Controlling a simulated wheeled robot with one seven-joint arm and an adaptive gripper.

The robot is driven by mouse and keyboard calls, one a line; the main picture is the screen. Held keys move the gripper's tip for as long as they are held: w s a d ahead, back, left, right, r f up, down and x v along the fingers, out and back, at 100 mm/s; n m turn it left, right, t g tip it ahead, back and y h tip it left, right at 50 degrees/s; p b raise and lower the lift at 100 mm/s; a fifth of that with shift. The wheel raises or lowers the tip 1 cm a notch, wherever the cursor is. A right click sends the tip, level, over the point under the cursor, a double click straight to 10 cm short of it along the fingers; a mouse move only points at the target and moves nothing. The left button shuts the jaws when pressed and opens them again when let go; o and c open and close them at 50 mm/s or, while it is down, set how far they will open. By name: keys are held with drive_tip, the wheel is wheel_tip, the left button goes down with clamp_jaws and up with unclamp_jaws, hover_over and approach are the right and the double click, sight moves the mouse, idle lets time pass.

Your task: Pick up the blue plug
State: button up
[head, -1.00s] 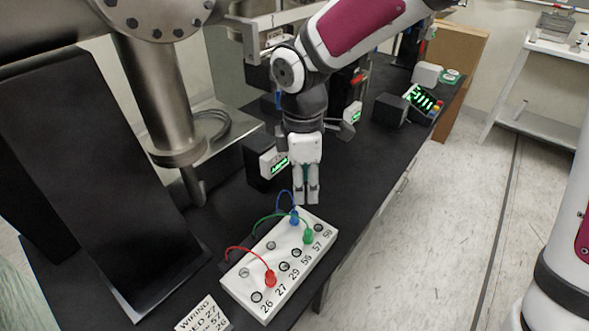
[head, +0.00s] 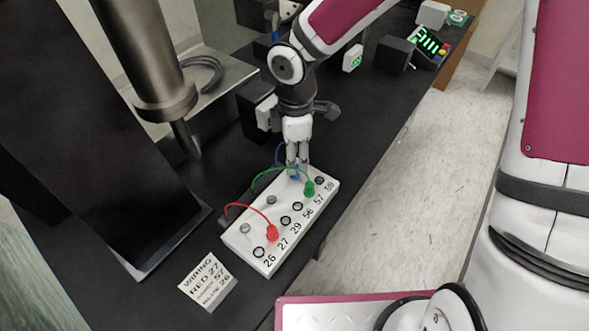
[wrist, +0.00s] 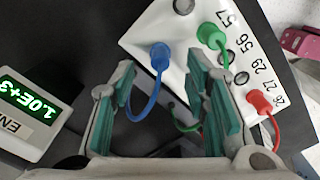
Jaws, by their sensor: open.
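The blue plug (head: 295,174) stands at the far end of the white socket box (head: 236,238), its blue cable looping behind it. In the wrist view, the blue plug (wrist: 160,54) shows in the gap between the teal-padded fingers, just ahead of the fingertips. My gripper (head: 297,171) is open and points down over the plug. In the wrist view its fingertips (wrist: 160,66) are spread on either side, with space visible between each finger and the plug. In the head view the fingers partly hide the plug.
A green plug (head: 308,188) stands close beside the blue one, and a red plug (head: 271,233) is nearer the front. Their cables arch over the box. A wiring card (head: 208,283) lies on the black bench. A green-lit display (wrist: 28,112) is left in the wrist view.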

wheel_tip(320, 180, down, 4)
drive_tip(key=shift+f, duration=0.2)
clamp_jaws()
